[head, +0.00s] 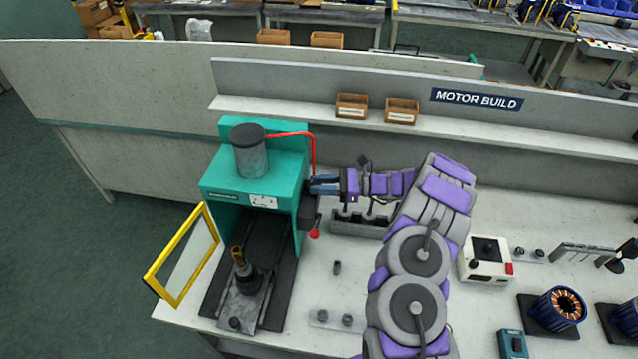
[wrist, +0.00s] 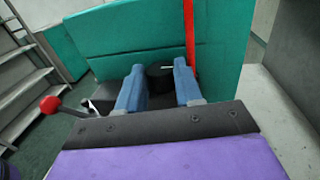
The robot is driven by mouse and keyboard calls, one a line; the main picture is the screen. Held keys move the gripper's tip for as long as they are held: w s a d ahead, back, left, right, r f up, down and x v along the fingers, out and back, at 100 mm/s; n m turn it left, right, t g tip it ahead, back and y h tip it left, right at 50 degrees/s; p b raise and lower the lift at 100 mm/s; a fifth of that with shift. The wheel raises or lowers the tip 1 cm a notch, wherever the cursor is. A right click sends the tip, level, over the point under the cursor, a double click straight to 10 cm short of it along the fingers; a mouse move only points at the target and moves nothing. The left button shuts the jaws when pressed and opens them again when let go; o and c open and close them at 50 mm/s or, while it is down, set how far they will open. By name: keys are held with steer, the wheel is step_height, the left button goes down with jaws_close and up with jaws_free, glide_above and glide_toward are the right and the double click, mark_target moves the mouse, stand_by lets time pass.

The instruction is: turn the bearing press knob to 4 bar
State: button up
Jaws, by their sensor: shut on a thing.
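The teal bearing press (head: 255,165) stands on the left part of the bench, with a grey cylinder and black cap on top. My gripper (head: 312,185) reaches in from the right to the press's right side. In the wrist view, my gripper's blue fingers (wrist: 160,85) stand on either side of the black round knob (wrist: 159,77) and are shut on it. The knob has a small white mark near its middle. No pressure scale or reading is legible. The fingers and press hide the knob in the head view.
A red-ball lever (head: 314,234) sticks out below my gripper. A red hose (head: 313,150) runs down the press's side. A yellow-framed guard (head: 185,255) stands open at left. A grey rack (head: 358,224) is on the bench beside my arm. A white box (head: 486,262) stands right.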

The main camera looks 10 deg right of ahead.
steer(key=shift+d+r, duration=0.1)
steer(key=o, duration=1)
steer(key=shift+d, duration=0.15)
steer(key=shift+o, duration=0.2)
steer(key=v, duration=1.7)
steer(key=shift+d+p, duration=0.25)
steer(key=shift+p, duration=0.05)
steer(key=shift+w, duration=0.1)
